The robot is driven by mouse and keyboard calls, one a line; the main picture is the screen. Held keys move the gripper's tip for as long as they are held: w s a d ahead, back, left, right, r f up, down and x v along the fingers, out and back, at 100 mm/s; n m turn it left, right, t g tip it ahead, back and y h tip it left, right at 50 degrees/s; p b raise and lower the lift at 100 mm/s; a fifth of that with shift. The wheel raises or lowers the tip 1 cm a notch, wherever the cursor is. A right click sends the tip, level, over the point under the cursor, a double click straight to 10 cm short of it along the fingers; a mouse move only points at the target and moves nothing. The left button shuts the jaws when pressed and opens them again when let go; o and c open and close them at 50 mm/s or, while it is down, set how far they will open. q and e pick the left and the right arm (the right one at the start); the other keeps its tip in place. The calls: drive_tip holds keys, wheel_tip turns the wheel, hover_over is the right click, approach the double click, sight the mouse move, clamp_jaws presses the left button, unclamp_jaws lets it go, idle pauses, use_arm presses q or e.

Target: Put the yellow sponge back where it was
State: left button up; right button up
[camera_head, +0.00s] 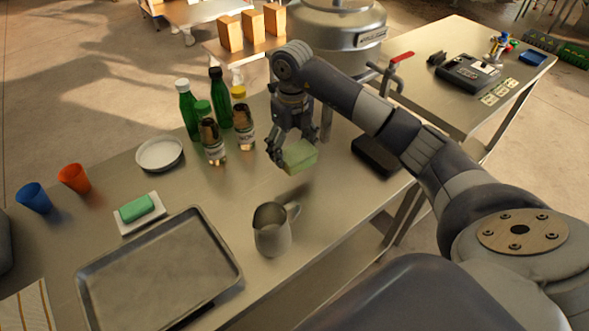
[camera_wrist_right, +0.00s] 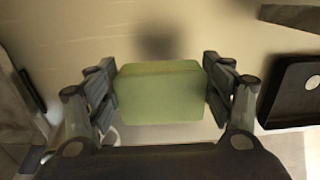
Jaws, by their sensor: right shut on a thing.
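My right gripper (camera_head: 289,157) is shut on a pale yellow-green sponge (camera_head: 301,157), a rounded block. In the right wrist view the sponge (camera_wrist_right: 160,92) sits between the two fingers of the right gripper (camera_wrist_right: 161,88), touched on both sides. It appears held above the steel table (camera_head: 335,215), with a shadow apart from it. A second, deeper green sponge (camera_head: 137,208) lies on a white dish (camera_head: 152,222) at the left. My left gripper is not in view.
A black tray (camera_head: 366,158) lies right of the sponge; it also shows in the right wrist view (camera_wrist_right: 291,90). A metal pitcher (camera_head: 271,238) stands in front. A large tray (camera_head: 160,275) lies front left.

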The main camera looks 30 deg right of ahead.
sight(293, 156)
wheel_tip(293, 156, down, 3)
drive_tip(key=shift+f+p, duration=0.1)
drive_tip(key=shift+p, duration=0.2)
wheel_tip(293, 156, down, 3)
drive_tip(key=shift+p, duration=0.5)
drive_tip(key=shift+f, duration=0.3)
drive_tip(key=shift+f, duration=0.1)
drive_tip(key=shift+f, duration=0.15)
drive_tip(key=o, duration=0.9)
drive_tip(key=shift+o, duration=0.2)
